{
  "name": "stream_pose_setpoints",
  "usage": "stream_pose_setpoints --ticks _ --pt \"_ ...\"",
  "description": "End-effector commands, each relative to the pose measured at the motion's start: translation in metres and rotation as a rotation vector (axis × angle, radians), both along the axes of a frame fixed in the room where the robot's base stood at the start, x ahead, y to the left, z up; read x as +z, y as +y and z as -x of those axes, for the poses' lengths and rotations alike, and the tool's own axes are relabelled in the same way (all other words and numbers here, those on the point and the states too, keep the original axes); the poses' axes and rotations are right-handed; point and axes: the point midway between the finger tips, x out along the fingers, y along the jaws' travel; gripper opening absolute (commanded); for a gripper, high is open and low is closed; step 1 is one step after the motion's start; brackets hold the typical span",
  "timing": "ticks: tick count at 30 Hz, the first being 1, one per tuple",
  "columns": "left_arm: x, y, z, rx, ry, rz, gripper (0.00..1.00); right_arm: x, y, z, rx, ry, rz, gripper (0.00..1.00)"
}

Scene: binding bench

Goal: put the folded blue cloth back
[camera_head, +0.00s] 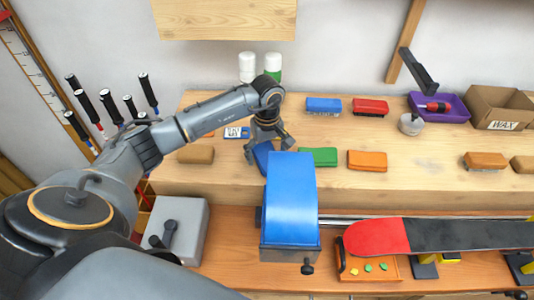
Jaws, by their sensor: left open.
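A blue piece (262,156), which looks like the folded blue cloth, lies on the wooden bench top, partly hidden by my left gripper and the large blue machine in front. My left gripper (268,146) points down right over it, with its fingers open and spread. I cannot tell whether the fingers touch it. My right gripper is not in view.
The blue machine (290,200) stands close in front. Green (318,157) and orange (367,161) blocks lie to the right, with blue (323,106) and red (370,106) brushes behind. A purple tray (455,116) and a cardboard box (487,105) stand at the right.

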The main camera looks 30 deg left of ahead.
Motion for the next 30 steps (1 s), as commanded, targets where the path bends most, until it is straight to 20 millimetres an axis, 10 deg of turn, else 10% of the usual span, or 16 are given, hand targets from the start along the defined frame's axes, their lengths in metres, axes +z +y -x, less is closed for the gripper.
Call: stream_pose_setpoints --ticks 8,21,30 --pt "0.011 0.000 -0.001 0.000 -0.003 -0.001 0.86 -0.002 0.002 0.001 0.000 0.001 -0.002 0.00" --pt "0.099 0.000 -0.001 -0.001 -0.004 -0.001 0.86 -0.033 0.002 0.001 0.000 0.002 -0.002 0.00" --pt "0.123 0.000 0.000 0.001 0.000 0.000 0.86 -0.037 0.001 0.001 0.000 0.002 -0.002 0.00"
